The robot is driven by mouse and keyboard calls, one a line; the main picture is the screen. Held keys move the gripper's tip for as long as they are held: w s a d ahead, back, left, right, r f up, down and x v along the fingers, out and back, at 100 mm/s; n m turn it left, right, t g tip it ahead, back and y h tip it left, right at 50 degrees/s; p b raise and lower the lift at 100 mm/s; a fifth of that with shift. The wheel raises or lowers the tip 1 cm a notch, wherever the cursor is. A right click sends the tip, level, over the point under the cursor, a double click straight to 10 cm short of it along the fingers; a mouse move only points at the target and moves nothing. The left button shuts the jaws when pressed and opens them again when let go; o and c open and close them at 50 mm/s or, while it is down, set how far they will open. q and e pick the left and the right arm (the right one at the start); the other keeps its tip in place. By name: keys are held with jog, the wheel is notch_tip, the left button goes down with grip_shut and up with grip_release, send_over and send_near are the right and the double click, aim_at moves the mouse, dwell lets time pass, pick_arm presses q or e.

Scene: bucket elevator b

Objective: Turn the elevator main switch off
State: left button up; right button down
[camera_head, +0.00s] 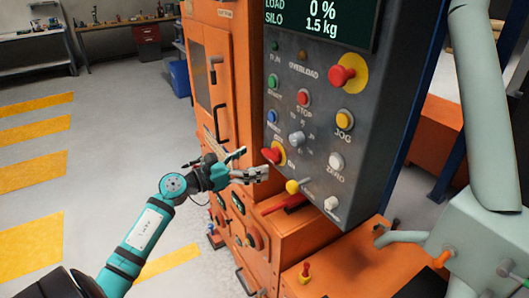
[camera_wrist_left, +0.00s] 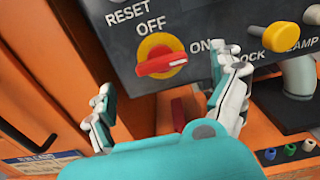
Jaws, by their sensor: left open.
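The main switch (camera_head: 272,154) is a red handle on a yellow disc, on the left edge of the grey control panel (camera_head: 318,174). In the left wrist view the switch (camera_wrist_left: 162,63) lies roughly level, between the OFF label above and the ON label at right. My left gripper (camera_head: 254,163) is open just in front of and beside the switch. In the left wrist view its fingers (camera_wrist_left: 168,92) stand apart to the lower left and right of the handle, with nothing between them gripped. My right gripper is not in view.
A red and yellow emergency button (camera_head: 346,74), a selector knob (camera_head: 296,138) and several push buttons are on the panel. A yellow knob (camera_wrist_left: 285,37) and LOCK and CLAMP labels lie right of the switch. Orange cabinet (camera_head: 222,75) stands left; open floor lies beyond.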

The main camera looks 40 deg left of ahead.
aim_at(267, 156)
pick_arm(q)
jog(key=shift+p+x, duration=0.4)
jog(key=shift+x, duration=1.8)
jog(key=shift+c, duration=0.2)
jog(key=c, duration=1.2)
